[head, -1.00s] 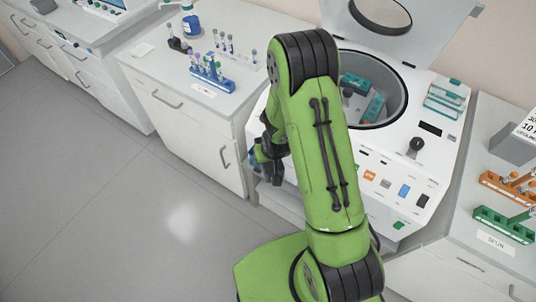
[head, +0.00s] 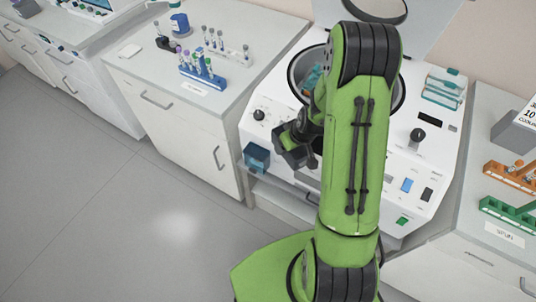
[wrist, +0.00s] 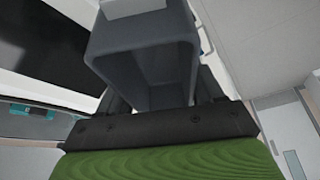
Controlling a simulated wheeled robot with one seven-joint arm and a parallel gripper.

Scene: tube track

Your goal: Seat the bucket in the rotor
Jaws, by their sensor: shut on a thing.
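The bucket (head: 257,157), a blue-grey open box, is in my gripper (head: 274,151) in front of the centrifuge's left side in the head view. In the wrist view the bucket (wrist: 150,55) fills the upper middle between the two fingers of my gripper (wrist: 160,95), and its inside looks empty. The rotor sits in the round centrifuge bowl and is mostly hidden behind my arm in the head view. A teal bucket (head: 314,77) shows at the bowl's left side.
The centrifuge (head: 425,150) has a raised lid (head: 375,8) and knobs on its front panel. A blue tube rack (head: 203,76) stands on the left counter. Orange (head: 512,176) and green (head: 508,217) racks stand on the right counter. Teal-edged pieces (head: 444,90) lie right of the bowl.

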